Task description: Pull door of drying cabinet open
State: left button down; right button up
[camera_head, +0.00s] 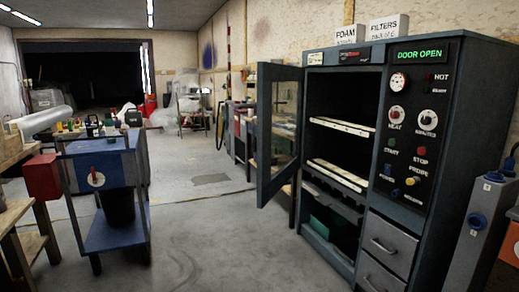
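The drying cabinet (482,110) is a tall dark grey unit at the right. Its door (264,150), a dark frame with a glass window, stands swung open to the left of the cabinet, hinged at the left side of the opening. The inside shows pale shelves (340,123) and a dark lower part. A green display (420,54) on the control panel reads "DOOR OPEN". Neither of my grippers shows in the head view, and no contact with the door is seen.
Drawers (388,243) sit below the control panel. Cartons (388,27) rest on top of the cabinet. The grey floor (215,235) between cart and cabinet is clear.

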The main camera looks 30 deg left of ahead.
aim_at(268, 187)
jog(key=u, duration=0.6)
jog(key=i, duration=1.85)
jog(key=z, duration=0.6)
